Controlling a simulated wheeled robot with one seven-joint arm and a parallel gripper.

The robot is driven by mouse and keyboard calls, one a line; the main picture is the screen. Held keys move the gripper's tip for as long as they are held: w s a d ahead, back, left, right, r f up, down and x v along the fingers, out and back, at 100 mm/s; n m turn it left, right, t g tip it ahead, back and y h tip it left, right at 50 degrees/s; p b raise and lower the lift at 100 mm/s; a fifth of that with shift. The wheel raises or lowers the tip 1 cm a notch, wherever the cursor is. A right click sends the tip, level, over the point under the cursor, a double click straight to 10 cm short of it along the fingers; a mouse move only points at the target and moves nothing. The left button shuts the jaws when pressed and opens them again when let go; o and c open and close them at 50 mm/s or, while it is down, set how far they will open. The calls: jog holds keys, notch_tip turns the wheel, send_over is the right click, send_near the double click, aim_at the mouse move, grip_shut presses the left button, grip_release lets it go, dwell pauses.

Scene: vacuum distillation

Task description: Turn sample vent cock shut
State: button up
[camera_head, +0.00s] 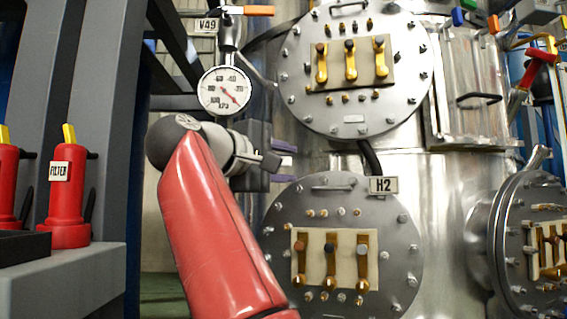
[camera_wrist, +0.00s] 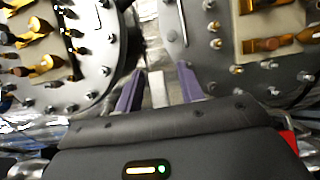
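My gripper (camera_head: 284,162) is at the end of my red arm, in front of the steel vessel and below the pressure gauge (camera_head: 224,91). A small cock with an orange handle (camera_head: 258,11) sits above the gauge beside the tag V49 (camera_head: 206,25). Its handle lies about level, pointing right. No label reading sample vent shows, so I cannot tell which cock is the sample vent. My gripper is apart from the orange handle, well below it.
Round bolted flanges with brass terminals stand above (camera_head: 408,75) and below (camera_head: 397,245) my gripper; the lower one is tagged H2 (camera_head: 383,185). Red filter housings (camera_head: 67,200) stand at left. Several coloured handles, including a red one (camera_head: 541,55), are at upper right.

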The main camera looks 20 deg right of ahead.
jog(key=v, duration=0.8)
dwell(0.5)
